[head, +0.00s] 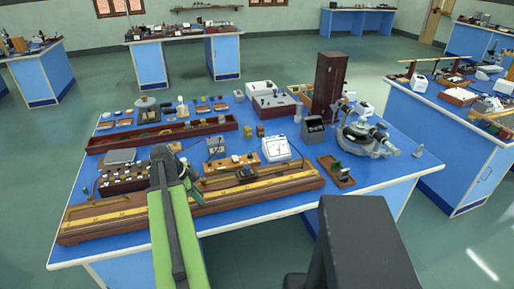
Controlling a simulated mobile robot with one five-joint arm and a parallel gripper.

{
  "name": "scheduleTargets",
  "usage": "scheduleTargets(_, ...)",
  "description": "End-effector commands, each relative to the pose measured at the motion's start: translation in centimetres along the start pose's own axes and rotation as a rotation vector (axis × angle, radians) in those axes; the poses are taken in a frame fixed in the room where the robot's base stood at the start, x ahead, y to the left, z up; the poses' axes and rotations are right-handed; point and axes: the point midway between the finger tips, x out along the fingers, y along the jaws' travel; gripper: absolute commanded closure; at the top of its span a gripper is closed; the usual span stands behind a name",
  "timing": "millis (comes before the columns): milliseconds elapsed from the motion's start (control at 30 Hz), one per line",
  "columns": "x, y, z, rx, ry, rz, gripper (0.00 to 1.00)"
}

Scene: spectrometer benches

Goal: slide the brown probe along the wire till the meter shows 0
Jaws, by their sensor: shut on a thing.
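A long wooden wire board (262,190) with yellow scale strips lies along the near edge of the blue bench. The wire itself is too fine to make out. My green and dark arm reaches over the left half of the board, and my gripper (187,172) is at the board's far side, seen from behind. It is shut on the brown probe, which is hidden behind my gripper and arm. A white meter (275,148) stands behind the board, right of my gripper. Its needle is too small to read.
A wooden box with a dial (232,164) and a small block (246,174) stand close behind the board. A plug box (122,180) is left of my arm. A spectrometer (368,138) and small tray (336,172) are at the right. The bench's front strip is clear.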

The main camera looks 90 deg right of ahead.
Motion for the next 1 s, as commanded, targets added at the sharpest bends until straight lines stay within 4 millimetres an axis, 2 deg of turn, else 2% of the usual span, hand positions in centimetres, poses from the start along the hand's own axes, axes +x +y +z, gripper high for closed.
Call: scheduleTargets(1000,-1.7,-0.1,4.2,-0.001,-0.002,-0.001,1.00)
